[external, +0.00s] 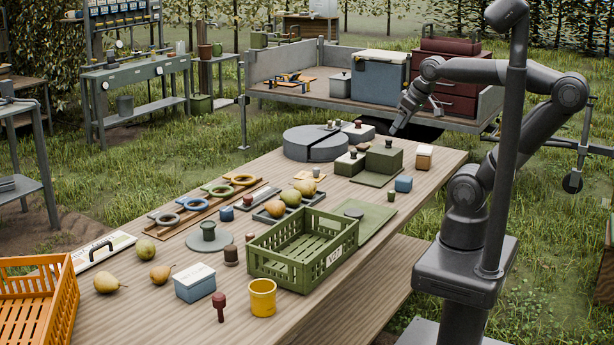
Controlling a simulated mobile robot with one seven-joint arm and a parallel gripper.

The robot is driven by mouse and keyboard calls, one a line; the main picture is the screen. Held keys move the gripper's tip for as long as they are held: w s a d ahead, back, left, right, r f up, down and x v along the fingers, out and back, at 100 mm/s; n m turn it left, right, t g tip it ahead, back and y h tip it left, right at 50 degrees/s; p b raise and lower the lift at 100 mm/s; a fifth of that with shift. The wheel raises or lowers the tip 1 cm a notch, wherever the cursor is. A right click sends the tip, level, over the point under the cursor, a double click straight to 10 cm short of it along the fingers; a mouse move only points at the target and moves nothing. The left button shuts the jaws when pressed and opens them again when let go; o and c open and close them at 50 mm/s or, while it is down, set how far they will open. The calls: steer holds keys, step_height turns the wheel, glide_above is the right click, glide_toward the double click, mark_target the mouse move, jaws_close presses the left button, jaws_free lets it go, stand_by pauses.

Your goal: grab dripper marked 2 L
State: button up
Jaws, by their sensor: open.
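I cannot make out a "2 L" mark on anything in the external view, so I cannot tell which piece is the dripper. Several small knobbed or peg-like pieces stand on the wooden table: a dark red one (219,306) at the near edge, a brown one (231,256), a blue one (227,214) and a small green one (391,196). My gripper (401,118) is open at the far right end of the table, pointing down and left, near the dark green box (385,157) with a knob. It looks empty; its fingertips are small and dark here.
A green slatted crate (275,266) stands mid-table, with a yellow cup (263,297) and a blue-white box (194,283) in front. An orange crate (62,300) is at left. Loose pears lie nearby. A grey round block (308,146) and a cart (262,75) are behind.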

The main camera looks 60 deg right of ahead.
steer(key=w+a+m+g+y, duration=0.1)
steer(key=w+a+m+y, duration=0.3)
steer(key=w+a+m, duration=0.5)
steer(key=w+a+r+m+g+y, duration=0.1)
steer(key=w+a+m+y, duration=0.4)
steer(key=w, duration=0.9)
steer(key=w+a+m+g+y, duration=0.1)
steer(key=w+a+m+y, duration=0.3)
steer(key=w+a+m, duration=0.5)
steer(key=n, duration=0.2)
glide_toward(250, 238)
steer(key=shift+w+d+f, duration=0.2)
steer(key=shift+w+d, duration=0.05)
steer(key=shift+d, duration=0.3)
steer(key=shift+w+d+f, duration=0.15)
steer(key=shift+w+d, duration=0.15)
steer(key=shift+d, duration=0.2)
steer(key=shift+a+f, duration=0.35)
steer(key=shift+a, duration=0.1)
steer(key=x, duration=0.4)
steer(key=shift+w+a, duration=0.2)
steer(key=shift+a, duration=0.1)
steer(key=x, duration=0.5)
steer(key=shift+s+a+f, duration=0.1)
steer(key=shift+s+a, duration=0.05)
steer(key=shift+s, duration=0.05)
steer(key=c, duration=1)
